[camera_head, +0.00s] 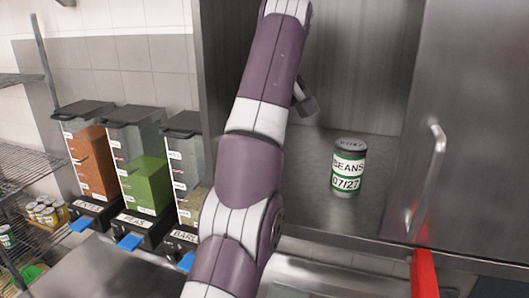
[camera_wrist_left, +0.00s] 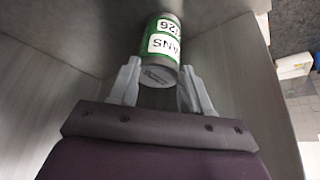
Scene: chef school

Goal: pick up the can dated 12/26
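In the left wrist view, a green-and-white can (camera_wrist_left: 162,48) shows upside down, its grey lid toward me. Its label ends in "ANS", and the visible part of the date ends in "26". My left gripper (camera_wrist_left: 160,72) is open, with one finger on each side of the can's lid end; I cannot tell whether either touches it. In the head view my arm crosses the middle, and this can and the fingertips are not visible there. Another can (camera_head: 348,167), labelled "BEANS 07/27", stands upright on the metal cabinet shelf (camera_head: 310,205), right of my arm. My right gripper is not in view.
A steel cabinet door with a handle (camera_head: 428,175) stands at the right. A red object (camera_head: 424,274) is below it. Left of my arm are several dispensers (camera_head: 140,165) with blue levers, and a wire rack (camera_head: 25,165). The shelf around the 07/27 can is clear.

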